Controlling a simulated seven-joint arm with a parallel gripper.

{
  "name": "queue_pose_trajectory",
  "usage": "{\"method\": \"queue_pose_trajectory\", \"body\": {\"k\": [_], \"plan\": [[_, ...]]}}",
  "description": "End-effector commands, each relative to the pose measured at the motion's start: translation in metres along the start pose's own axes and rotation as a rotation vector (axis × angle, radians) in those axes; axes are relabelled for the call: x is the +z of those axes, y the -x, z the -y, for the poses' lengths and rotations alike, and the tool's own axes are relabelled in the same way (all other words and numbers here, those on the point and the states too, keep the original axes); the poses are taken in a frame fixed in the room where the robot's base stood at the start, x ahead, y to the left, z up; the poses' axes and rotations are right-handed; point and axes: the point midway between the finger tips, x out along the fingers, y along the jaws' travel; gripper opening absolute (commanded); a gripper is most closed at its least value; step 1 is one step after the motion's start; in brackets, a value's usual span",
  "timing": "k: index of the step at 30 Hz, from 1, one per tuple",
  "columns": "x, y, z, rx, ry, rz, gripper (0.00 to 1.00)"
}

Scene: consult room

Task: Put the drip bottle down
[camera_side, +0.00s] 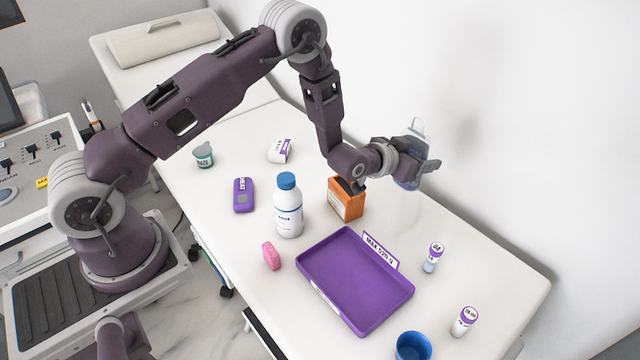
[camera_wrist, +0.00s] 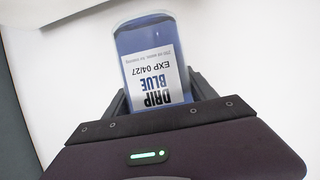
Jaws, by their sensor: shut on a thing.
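The drip bottle (camera_side: 411,160) is a clear bottle with a loop at its top and bluish contents. In the side view it is held upright, or nearly so, above the far right part of the table. My gripper (camera_side: 420,168) is shut around it. In the wrist view the drip bottle (camera_wrist: 150,65) sits between the fingers of my gripper (camera_wrist: 160,100), with its label reading "DRIP BLUE EXP 04/27" upside down. Part of the bottle is hidden by the gripper in both views.
The white table (camera_side: 480,290) holds an orange box (camera_side: 346,200), a white bottle with blue cap (camera_side: 288,207), and a purple tray (camera_side: 355,280) with a label strip. Two small vials (camera_side: 432,257) (camera_side: 464,321) and a blue cup (camera_side: 412,346) stand right of the tray. The wall is close behind.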

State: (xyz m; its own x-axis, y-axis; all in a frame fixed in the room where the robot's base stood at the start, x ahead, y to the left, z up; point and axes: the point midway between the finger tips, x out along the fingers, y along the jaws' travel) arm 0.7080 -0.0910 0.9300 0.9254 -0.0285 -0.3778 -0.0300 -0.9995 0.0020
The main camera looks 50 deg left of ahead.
Motion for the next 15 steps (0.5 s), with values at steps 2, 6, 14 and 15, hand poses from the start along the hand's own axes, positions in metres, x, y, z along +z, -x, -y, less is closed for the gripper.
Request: {"method": "queue_pose_trajectory", "body": {"k": [2, 6, 14, 15], "plan": [[0.002, -0.002, 0.021, -0.011, 0.004, 0.002, 0.1], [0.001, -0.003, 0.055, -0.013, 0.009, -0.001, 0.1], [0.005, 0.011, 0.152, -0.022, 0.015, -0.005, 0.1], [0.007, 0.016, 0.169, -0.024, 0.016, -0.006, 0.1]]}}
